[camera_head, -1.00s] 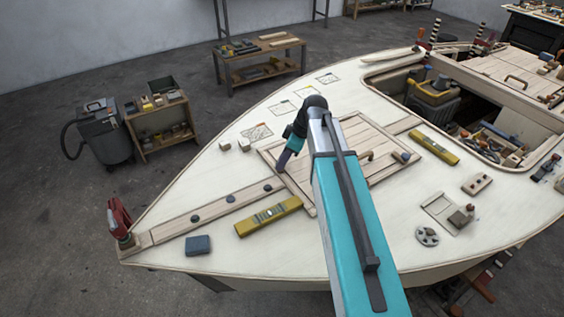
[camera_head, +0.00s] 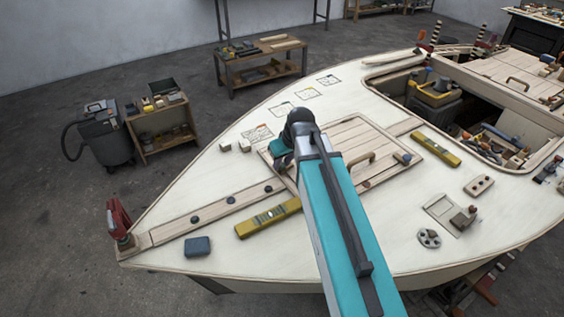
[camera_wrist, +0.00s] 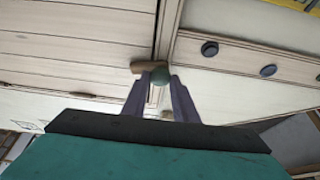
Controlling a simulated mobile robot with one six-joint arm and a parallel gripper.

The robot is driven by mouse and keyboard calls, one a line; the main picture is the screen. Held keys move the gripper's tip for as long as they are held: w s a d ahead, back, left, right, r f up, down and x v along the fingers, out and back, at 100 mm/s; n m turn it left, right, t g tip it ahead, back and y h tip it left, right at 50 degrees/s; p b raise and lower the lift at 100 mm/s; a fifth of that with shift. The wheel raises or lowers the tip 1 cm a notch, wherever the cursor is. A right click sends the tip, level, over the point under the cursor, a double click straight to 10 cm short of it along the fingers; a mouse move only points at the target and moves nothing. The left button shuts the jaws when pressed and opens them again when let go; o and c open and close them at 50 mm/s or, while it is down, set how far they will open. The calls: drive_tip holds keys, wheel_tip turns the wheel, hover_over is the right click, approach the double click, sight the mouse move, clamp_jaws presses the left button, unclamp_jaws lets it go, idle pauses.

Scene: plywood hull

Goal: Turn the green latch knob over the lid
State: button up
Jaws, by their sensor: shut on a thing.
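The green latch knob (camera_wrist: 160,76) is between the fingertips of my gripper (camera_wrist: 160,82) in the wrist view, and the gripper is shut on it. A short brown latch bar (camera_wrist: 143,67) reaches left from the knob, over the edge of the plank lid (camera_wrist: 75,50). In the head view the lid (camera_head: 350,137) lies flat on the pale deck, with a brown handle (camera_head: 361,160). My gripper (camera_head: 283,162) is at the lid's left edge there. My wrist and arm hide the knob in that view.
A yellow level (camera_head: 268,217) lies left of my arm, and a second one (camera_head: 435,149) lies right of the lid. A dark knob (camera_head: 403,157) is near the lid's right end. A wooden strip (camera_head: 215,207) with dark round plugs runs toward the bow. An open hatch (camera_head: 480,120) is at right.

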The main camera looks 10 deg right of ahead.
drive_tip(key=shift+s+f+m+h, duration=0.15)
drive_tip(key=shift+m+h, duration=0.35)
drive_tip(key=shift+m, duration=0.7)
drive_tip(key=o, duration=1.1)
drive_tip(key=shift+a, duration=0.1)
drive_tip(key=shift+c, duration=0.2)
drive_tip(key=shift+r, duration=0.3)
drive_tip(key=b+v, duration=0.1)
drive_tip(key=v, duration=1.2)
drive_tip(key=shift+s+b, duration=0.2)
drive_tip(key=shift+b, duration=0.1)
drive_tip(key=shift+r, duration=0.25)
